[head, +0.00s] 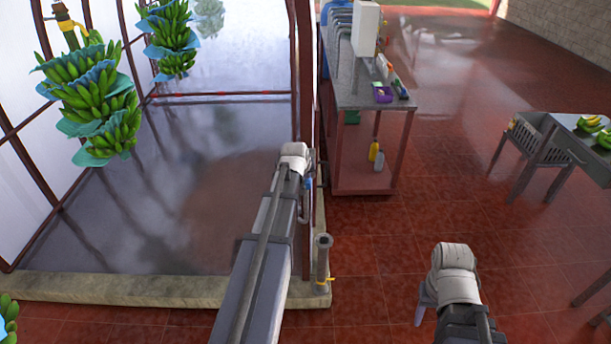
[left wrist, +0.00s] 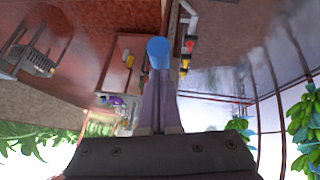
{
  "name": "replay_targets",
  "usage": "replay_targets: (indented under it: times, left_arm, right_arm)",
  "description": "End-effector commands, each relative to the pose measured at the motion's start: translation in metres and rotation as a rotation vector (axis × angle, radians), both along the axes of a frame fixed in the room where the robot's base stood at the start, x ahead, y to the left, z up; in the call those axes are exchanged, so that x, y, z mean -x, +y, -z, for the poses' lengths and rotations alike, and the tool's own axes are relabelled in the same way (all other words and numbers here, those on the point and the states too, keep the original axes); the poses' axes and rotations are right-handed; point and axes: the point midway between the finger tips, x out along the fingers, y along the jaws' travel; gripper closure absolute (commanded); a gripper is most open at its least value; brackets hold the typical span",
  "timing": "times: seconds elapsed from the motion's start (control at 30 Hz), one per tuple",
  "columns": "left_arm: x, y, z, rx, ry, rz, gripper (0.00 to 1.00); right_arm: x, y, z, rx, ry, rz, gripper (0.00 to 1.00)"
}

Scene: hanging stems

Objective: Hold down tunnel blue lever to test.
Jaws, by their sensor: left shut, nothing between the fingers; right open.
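The blue lever (head: 308,184) shows as a small blue piece beside the post at the tunnel's right edge, partly hidden by my left wrist. In the left wrist view, a blue rounded end (left wrist: 158,50) sits right at the fingertips of my left gripper (left wrist: 157,78). The fingers are shut together with nothing between them. I cannot tell whether they touch the blue end. In the head view the left fingers are hidden by the wrist. My right gripper (head: 425,300) is open and empty above the red floor, low in the picture, with its fingers partly hidden.
The tunnel's red frame (head: 302,70) and low concrete kerb (head: 150,290) surround a wet floor. Banana bunches (head: 98,105) hang at the left. A short pipe with a yellow valve (head: 322,262) stands at the kerb corner.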

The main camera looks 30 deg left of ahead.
Motion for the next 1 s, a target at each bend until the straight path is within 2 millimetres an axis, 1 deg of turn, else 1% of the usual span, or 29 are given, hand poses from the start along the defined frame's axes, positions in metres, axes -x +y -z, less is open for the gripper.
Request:
replay_targets:
  times: [0.03,0.17,0.4,0.5,0.8,1.0]
  left_arm:
    - [0.004,-0.002,0.011,-0.011,-0.017,0.0,1.0]
    - [0.009,-0.005,0.026,-0.047,-0.078,0.0,1.0]
    - [0.015,-0.009,0.052,-0.127,-0.208,0.0,1.0]
    - [0.015,-0.009,0.058,-0.151,-0.246,0.0,1.0]
    - [0.015,-0.009,0.077,-0.157,-0.257,0.001,1.0]
    - [0.015,-0.009,0.085,-0.156,-0.254,0.001,1.0]
  right_arm:
    - [0.0,0.0,0.014,0.0,0.0,-0.001,0.5]
    - [0.0,0.0,0.038,0.001,0.0,-0.004,0.5]
    - [0.0,0.0,0.087,0.003,0.0,-0.012,0.5]
    - [0.0,0.0,0.102,0.003,0.0,-0.013,0.5]
    - [0.0,0.0,0.122,0.003,0.0,-0.012,0.5]
    - [0.0,0.0,0.13,0.003,0.0,-0.011,0.5]
